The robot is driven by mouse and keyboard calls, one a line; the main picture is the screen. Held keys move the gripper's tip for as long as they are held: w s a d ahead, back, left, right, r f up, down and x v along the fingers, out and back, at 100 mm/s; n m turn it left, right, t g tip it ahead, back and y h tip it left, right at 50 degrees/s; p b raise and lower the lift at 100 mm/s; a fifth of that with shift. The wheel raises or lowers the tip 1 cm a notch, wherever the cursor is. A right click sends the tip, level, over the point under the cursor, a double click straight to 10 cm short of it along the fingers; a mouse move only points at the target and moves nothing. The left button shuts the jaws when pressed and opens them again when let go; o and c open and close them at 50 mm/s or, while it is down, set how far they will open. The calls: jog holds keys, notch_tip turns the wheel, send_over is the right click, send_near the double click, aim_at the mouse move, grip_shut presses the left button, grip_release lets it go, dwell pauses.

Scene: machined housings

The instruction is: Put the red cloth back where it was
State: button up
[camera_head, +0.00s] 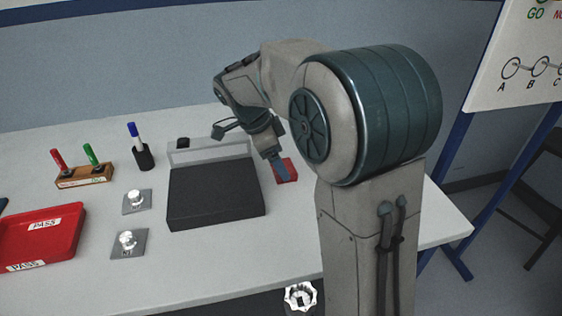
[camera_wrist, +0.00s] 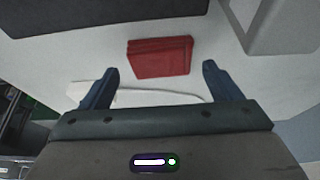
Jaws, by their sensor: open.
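The red cloth (camera_head: 287,171) lies folded on the white table, just right of the black box, and is partly hidden by my gripper in the head view. In the wrist view the red cloth (camera_wrist: 160,57) lies flat ahead of the fingertips, between their lines and apart from them. My gripper (camera_head: 274,168) points down over the table by the cloth. In the wrist view my gripper (camera_wrist: 159,72) has its two blue fingers spread wide with nothing between them.
A black box (camera_head: 215,195) with a grey back stands left of the cloth. Further left are a red PASS tray (camera_head: 38,240), a wooden holder (camera_head: 84,177) with red and green markers, a cup (camera_head: 144,157) with a blue marker, and two metal parts on grey plates (camera_head: 137,201) (camera_head: 128,244).

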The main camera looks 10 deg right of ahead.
jog(key=p+v, duration=0.1)
jog(key=v, duration=0.8)
jog(key=shift+r, duration=0.3)
